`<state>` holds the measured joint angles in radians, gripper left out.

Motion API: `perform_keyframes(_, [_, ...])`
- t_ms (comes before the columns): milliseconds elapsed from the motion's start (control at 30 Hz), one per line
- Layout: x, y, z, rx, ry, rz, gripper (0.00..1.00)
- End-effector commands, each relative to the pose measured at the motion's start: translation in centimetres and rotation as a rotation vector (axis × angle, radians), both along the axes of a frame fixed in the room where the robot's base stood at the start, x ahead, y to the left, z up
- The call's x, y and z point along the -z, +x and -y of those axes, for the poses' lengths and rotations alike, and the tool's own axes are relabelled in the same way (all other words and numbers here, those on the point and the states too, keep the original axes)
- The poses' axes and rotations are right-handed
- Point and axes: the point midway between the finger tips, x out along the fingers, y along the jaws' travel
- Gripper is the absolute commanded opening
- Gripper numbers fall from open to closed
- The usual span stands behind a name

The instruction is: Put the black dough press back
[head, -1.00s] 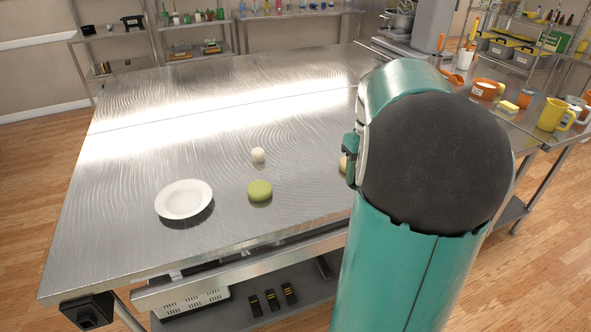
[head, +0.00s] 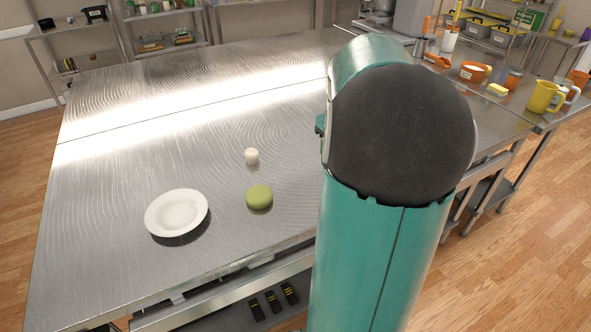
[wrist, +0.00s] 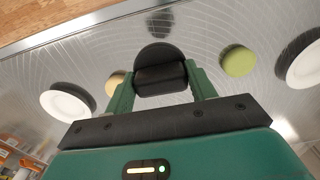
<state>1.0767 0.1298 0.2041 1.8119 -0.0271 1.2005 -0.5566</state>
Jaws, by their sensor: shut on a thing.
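The black dough press (wrist: 160,58) is in the wrist view, with a round black disc and a thick black grip. My gripper (wrist: 160,80) is shut on its grip, one green finger on each side. A dark patch, seemingly its reflection or shadow, shows on the metal table beyond it, so the press seems held above the surface. In the head view, my own arm hides both gripper and press.
The wrist view also shows tan dough (wrist: 115,83) and another plate (wrist: 68,102). Shelves with several items stand behind; cups stand at right.

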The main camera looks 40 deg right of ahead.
Motion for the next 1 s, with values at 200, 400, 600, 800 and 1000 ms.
perform_keyframes(200, [1.2, 2.1, 0.3, -0.003, 0.003, 0.001, 0.3])
perform_keyframes(400, [3.3, 6.4, 0.8, -0.003, 0.004, 0.0, 0.3])
perform_keyframes(600, [6.3, 10.1, 1.2, -0.003, 0.006, -0.001, 0.3])
perform_keyframes(800, [8.9, 12.6, 1.5, -0.003, 0.002, 0.001, 0.3])
perform_keyframes(1000, [10.2, 13.8, 1.7, -0.001, 0.002, 0.0, 0.3])
